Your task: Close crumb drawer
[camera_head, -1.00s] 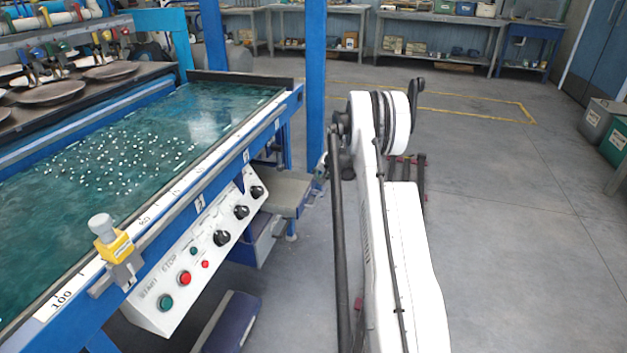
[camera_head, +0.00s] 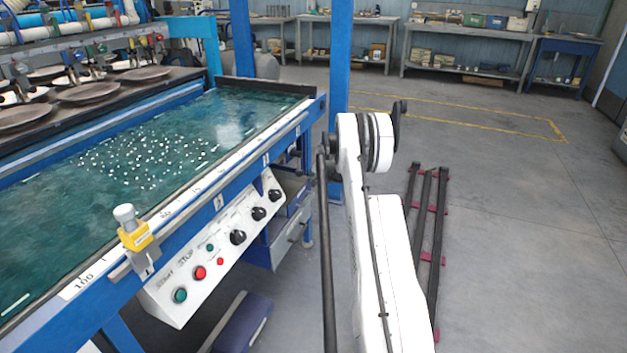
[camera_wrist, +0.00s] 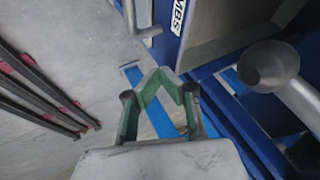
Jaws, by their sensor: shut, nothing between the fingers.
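In the wrist view, the crumb drawer (camera_wrist: 177,42) is a blue box with a white label ending in "MBS" and a metal bar handle (camera_wrist: 146,31). A grey hollow with a pale rim shows to the right of the label face. My gripper (camera_wrist: 162,78) is shut and empty, its green-lined fingers meeting just below the drawer in the picture. I cannot tell whether they touch it. In the head view, blue and grey drawer units (camera_head: 284,238) sit under the machine's right end. My gripper is hidden there, and my white arm partly blocks that area.
The control panel (camera_head: 215,250) hangs below the blue machine frame. A blue post (camera_head: 340,65) stands behind my arm. Dark rails (camera_head: 428,225) lie on the floor to the right. A grey funnel-like part (camera_wrist: 268,67) is at right in the wrist view. Floor farther right is clear.

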